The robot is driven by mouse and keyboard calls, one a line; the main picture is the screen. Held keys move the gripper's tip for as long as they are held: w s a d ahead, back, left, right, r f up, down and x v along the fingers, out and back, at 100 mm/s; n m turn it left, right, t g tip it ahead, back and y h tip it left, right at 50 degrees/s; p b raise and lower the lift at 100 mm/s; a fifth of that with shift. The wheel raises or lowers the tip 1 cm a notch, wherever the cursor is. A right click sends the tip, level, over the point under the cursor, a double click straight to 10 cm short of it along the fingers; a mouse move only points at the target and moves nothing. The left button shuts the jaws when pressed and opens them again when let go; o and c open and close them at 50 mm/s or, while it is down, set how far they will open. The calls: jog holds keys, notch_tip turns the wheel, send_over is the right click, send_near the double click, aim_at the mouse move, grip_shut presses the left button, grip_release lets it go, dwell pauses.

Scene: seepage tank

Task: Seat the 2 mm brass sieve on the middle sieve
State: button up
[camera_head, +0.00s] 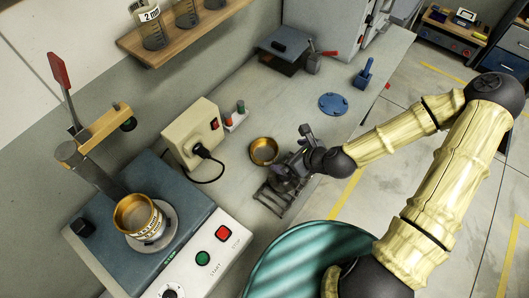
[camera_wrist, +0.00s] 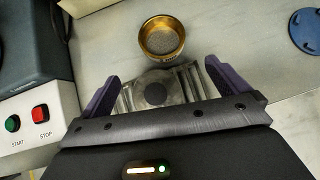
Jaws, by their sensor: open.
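A brass sieve (camera_head: 264,151) stands alone on the grey bench, just left of my gripper. It also shows in the wrist view (camera_wrist: 162,37), upright, with its mesh floor visible and dark marking on its near side. My gripper (camera_head: 285,178) is open and empty; its two purple fingers (camera_wrist: 160,80) are spread wide, with the sieve ahead of and apart from them. A stack of brass sieves (camera_head: 139,215) stands on the round plate of the shaker at lower left. Its top looks open. I cannot read the sieve sizes.
The shaker (camera_head: 194,215) has a tall post with a clamp arm and red lever (camera_head: 60,72) beside the stack. A metal rack-like fixture (camera_wrist: 157,88) lies under my gripper. A beige power box (camera_head: 192,132) with a cable stands between. A blue disc (camera_head: 333,103) lies farther right.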

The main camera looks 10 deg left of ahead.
jog(key=shift+w+a+r+m, duration=0.1)
jog(key=shift+w+a+m, duration=0.1)
jog(key=shift+m, duration=0.4)
jog(key=p, duration=0.2)
send_near(260, 149)
jog(key=shift+x, duration=0.95)
jog(key=shift+a, duration=0.1)
jog(key=shift+w+a+f+p, duration=0.25)
jog(key=shift+f+p, duration=0.2)
jog(key=shift+p, duration=0.35)
jog(key=shift+p+x, duration=0.7)
jog(key=shift+x, duration=1.2)
jog(key=shift+w+f, duration=0.1)
jog(key=shift+c, duration=0.4)
